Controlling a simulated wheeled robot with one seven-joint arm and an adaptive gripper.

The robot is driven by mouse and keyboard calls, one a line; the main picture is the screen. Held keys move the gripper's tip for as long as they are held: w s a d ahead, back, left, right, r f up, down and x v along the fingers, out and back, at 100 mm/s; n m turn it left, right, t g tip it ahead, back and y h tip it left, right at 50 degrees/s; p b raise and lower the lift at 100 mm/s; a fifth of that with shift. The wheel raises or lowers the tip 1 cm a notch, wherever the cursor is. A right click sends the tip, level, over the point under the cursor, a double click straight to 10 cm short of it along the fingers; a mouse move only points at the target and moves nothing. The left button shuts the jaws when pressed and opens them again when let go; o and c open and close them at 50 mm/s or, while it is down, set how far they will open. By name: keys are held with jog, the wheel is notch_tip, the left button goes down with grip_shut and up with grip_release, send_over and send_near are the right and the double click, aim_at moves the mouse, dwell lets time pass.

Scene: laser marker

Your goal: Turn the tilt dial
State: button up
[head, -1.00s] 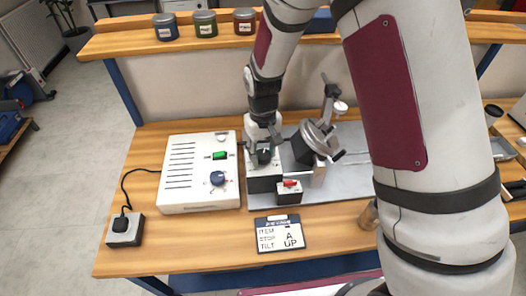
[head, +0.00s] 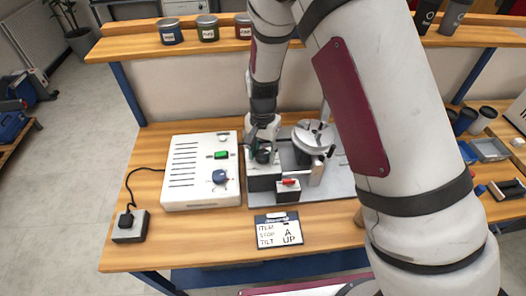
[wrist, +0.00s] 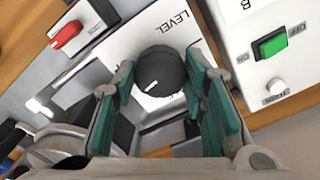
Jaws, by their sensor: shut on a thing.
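The black round dial (wrist: 162,72) is on a white plate with the word LEVEL beside it in the wrist view. Its white pointer line points to the lower left. My gripper (wrist: 160,66) is shut on the dial, with one green-padded finger on each side. In the head view my gripper (head: 263,152) is low over the white block left of the tilting fixture, and mostly hides the dial. The round grey tilt plate (head: 313,134) stands right of it, nearly flat with a slight lean. A card (head: 279,230) reads ITEM A, STOP and TILT UP.
A white control box (head: 187,187) with a green switch (head: 221,155) and blue knob (head: 219,177) stands left. A red switch (head: 289,182) sits in front of the fixture. A black-topped box (head: 130,226) is at the bench's left edge. My arm covers the right side.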

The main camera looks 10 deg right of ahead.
aim_at(263, 154)
jog(key=shift+m, duration=1.1)
jog(key=o, duration=1.2)
jog(key=shift+c, duration=0.2)
jog(key=shift+r, duration=0.1)
notch_tip(263, 154, up, 12)
